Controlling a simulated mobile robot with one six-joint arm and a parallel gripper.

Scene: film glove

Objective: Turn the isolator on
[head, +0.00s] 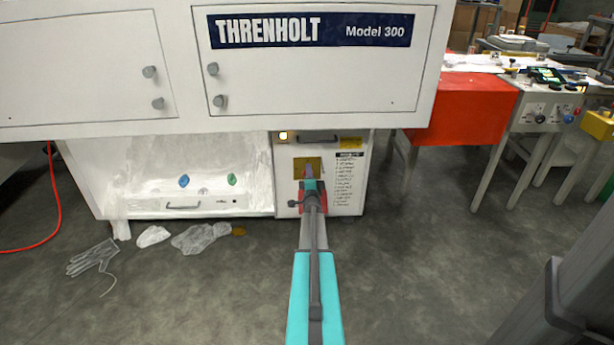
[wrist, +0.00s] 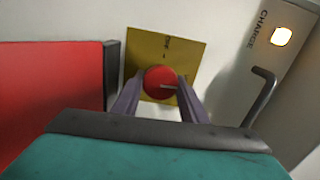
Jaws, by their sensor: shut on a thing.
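Small lettering on the plate is too blurred to read.
A lit lamp marked CHARGE (wrist: 281,36) and a dark handle (wrist: 260,95) are right of the plate. A red block (wrist: 55,95) stands close at left.

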